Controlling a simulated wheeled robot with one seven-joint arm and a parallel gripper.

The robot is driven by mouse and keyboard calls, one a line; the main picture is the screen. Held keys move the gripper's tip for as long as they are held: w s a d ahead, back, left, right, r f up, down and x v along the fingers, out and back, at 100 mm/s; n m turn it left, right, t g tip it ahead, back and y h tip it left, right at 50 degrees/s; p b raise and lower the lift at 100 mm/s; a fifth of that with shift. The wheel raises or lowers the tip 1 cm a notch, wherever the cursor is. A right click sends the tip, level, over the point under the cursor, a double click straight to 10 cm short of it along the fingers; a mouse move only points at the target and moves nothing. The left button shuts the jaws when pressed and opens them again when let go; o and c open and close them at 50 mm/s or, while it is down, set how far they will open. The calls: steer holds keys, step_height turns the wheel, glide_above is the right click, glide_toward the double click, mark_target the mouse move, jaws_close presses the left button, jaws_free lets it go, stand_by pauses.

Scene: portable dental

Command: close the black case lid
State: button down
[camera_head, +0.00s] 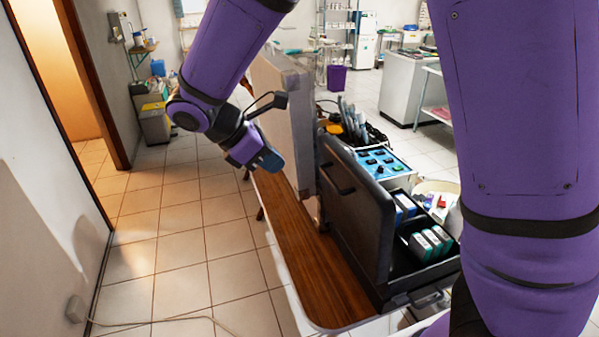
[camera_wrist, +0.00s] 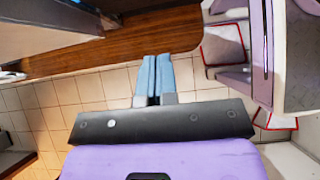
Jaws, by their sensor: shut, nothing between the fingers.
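The black case (camera_head: 437,274) stands open on the wooden table, with several white-and-teal boxes in its compartments. Its lid (camera_head: 355,215) stands roughly upright along the case's left side, with a handle on its outer face. My gripper (camera_head: 268,162) is up and to the left of the lid, over the floor side of the table, apart from the lid. In the wrist view its two blue fingers (camera_wrist: 155,62) are together and empty, near the wooden table edge. The lid cannot be clearly made out in the wrist view.
The wooden table top (camera_head: 318,268) is bare left of the lid. A pale upright panel (camera_head: 277,110) stands behind my gripper. A blue control box (camera_head: 378,163) and dental tools (camera_head: 350,122) are behind the case. Tiled floor (camera_head: 185,250) is open at left.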

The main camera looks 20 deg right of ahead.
steer(key=d+r+x, duration=0.2)
steer(key=x, duration=1)
steer(key=shift+d, duration=0.2)
steer(key=shift+f, duration=0.1)
